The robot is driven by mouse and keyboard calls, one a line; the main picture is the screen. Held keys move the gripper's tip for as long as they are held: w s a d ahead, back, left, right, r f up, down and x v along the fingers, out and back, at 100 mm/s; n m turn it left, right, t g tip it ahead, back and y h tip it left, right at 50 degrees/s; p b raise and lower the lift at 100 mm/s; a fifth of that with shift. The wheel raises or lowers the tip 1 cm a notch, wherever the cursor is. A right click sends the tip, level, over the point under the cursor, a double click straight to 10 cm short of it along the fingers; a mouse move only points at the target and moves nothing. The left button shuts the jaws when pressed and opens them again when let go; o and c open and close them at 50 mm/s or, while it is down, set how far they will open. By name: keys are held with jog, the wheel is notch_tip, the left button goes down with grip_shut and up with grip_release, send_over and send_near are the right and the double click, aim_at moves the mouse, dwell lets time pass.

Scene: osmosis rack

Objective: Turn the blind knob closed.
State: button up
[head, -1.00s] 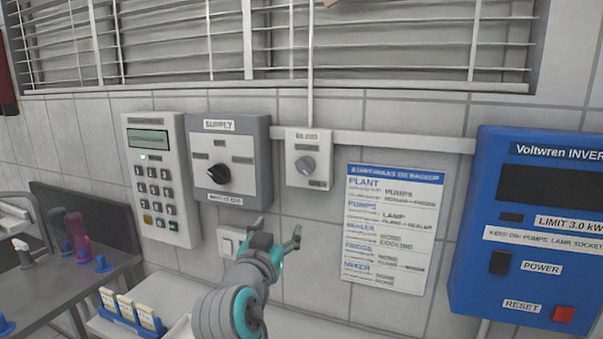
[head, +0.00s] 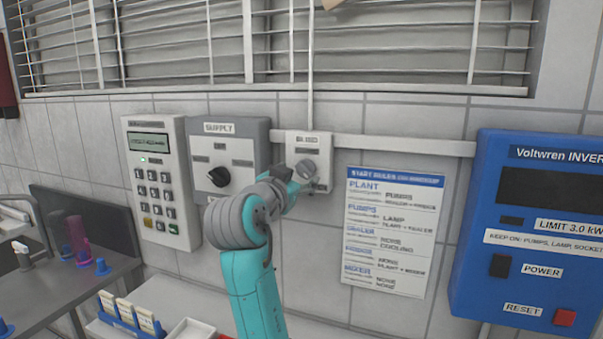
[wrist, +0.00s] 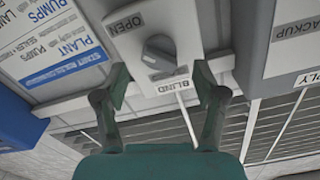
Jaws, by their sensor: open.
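The blind knob (wrist: 158,50) is a grey round knob on a small white wall box (head: 322,146). In the wrist view the box appears upside down, with an OPEN label above the knob and a BLIND label below it. In the head view the knob (head: 307,168) is partly covered by my gripper. My gripper (wrist: 163,78) is open, its two fingers apart in front of the box, with the knob showing between and beyond them. The fingers do not visibly touch the knob. Its exact pointer direction is hard to tell. The window blind (head: 420,55) above has slats with dark gaps between.
The grey SUPPLY box (head: 245,150) with a black knob and a keypad panel (head: 160,180) are left of the blind box. A paper notice (head: 392,230) and a blue inverter (head: 540,230) are to the right. A rail (head: 400,141) runs along the wall.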

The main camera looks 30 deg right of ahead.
aim_at(302, 172)
jog(key=shift+x, duration=1.65)
jog(key=c, duration=1.1)
